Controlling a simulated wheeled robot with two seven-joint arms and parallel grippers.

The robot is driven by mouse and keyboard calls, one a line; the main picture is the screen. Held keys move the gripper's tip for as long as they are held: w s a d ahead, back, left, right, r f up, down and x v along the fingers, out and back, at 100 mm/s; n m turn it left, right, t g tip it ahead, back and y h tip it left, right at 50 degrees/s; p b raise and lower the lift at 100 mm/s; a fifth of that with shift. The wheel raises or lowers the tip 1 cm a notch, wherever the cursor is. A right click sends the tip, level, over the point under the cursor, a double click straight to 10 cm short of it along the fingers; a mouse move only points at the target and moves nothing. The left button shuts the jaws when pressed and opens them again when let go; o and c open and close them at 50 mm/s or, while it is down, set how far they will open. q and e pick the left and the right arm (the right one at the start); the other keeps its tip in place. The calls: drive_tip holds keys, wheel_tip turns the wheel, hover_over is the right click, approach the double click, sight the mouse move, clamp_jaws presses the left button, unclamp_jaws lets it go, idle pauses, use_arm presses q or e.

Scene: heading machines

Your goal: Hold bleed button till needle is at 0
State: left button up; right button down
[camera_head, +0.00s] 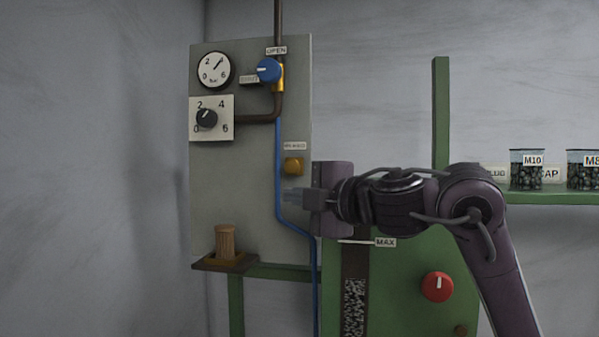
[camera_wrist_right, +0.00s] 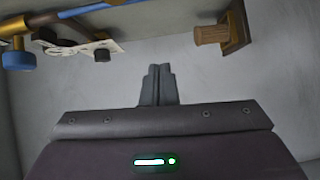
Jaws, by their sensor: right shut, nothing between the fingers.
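The yellow bleed button (camera_head: 293,166) sits on the grey panel, below a small label too blurred to read surely. The round white gauge (camera_head: 213,70) is at the panel's top left; its needle points to the upper right, around the 4. My right gripper (camera_head: 291,195) is shut and empty, its fingertips just below the button in the head view. I cannot tell their depth from the panel. In the right wrist view the closed fingers (camera_wrist_right: 157,84) show with nothing between them; the button cannot be made out there. My left gripper is in neither view.
A blue valve knob (camera_head: 268,70) is at the top, and a black dial knob (camera_head: 206,118) below the gauge. A blue hose (camera_head: 278,150) runs close left of the button. A wooden peg (camera_head: 226,242) stands lower left; a red knob (camera_head: 437,287) is lower right.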

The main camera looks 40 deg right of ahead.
drive_tip(key=s+d+r+h, duration=0.1)
drive_tip(key=s+d+r, duration=0.2)
drive_tip(key=s, duration=0.3)
drive_tip(key=shift+d+r, duration=0.2)
drive_tip(key=shift+r, duration=0.55)
drive_tip(key=shift+w, duration=0.15)
drive_tip(key=p, duration=0.3)
approach(286, 167)
drive_tip(key=w+a, duration=0.2)
drive_tip(key=a, duration=0.1)
drive_tip(key=w+d, duration=0.1)
drive_tip(key=w+d+p, duration=0.1)
drive_tip(key=w, duration=0.1)
drive_tip(key=shift+w+d, duration=0.15)
drive_tip(key=shift+w+d+f, duration=0.1)
drive_tip(key=shift+w+d, duration=0.05)
drive_tip(key=shift+d, duration=0.2)
drive_tip(key=shift+a, duration=0.1)
